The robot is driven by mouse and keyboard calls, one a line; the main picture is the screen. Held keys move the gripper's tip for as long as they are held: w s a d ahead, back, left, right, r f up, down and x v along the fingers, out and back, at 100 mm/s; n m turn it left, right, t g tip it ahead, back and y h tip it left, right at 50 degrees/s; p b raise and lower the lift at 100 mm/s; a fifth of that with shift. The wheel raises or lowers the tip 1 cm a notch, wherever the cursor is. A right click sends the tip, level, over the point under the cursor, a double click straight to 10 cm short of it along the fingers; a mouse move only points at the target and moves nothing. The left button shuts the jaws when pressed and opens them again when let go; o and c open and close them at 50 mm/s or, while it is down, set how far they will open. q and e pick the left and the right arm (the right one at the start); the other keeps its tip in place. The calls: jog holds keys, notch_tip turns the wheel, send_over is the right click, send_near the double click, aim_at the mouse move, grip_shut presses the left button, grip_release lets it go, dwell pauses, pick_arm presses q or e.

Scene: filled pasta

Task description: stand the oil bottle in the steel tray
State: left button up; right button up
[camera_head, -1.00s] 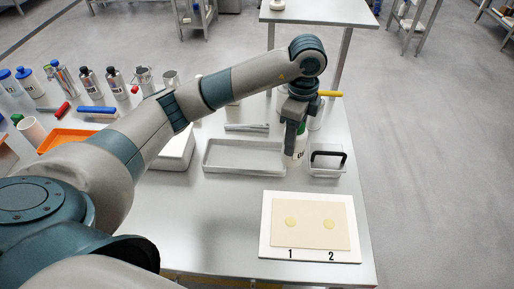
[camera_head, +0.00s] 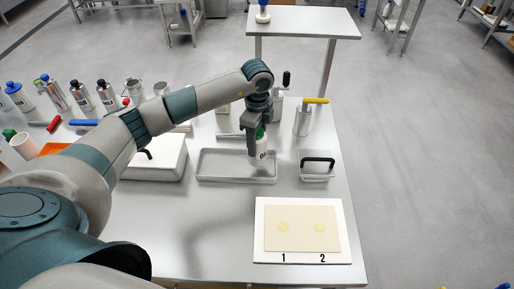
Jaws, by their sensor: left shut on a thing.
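The oil bottle (camera_head: 259,153) is white with a green cap and dark lettering. My left gripper (camera_head: 257,130) points down and is shut on it near the cap. The bottle is upright at the right end of the steel tray (camera_head: 222,180), a shallow grey rectangular tray on the table. I cannot tell whether its base touches the tray floor. The fingers hide part of the bottle's top. My right gripper is not in view.
A small container with a black handle (camera_head: 317,163) stands right of the tray. Behind it is a canister with a yellow handle (camera_head: 303,121). A white box (camera_head: 155,160) is to the left. A white board with two pasta rounds (camera_head: 300,248) lies in front.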

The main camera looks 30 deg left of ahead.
pick_arm(q)
jog(key=shift+f+p, duration=0.45)
notch_tip(320, 180, down, 2)
jog(key=shift+p, duration=0.45)
jog(key=shift+f, duration=0.5)
jog(key=shift+f, duration=0.15)
jog(key=o, duration=1.3)
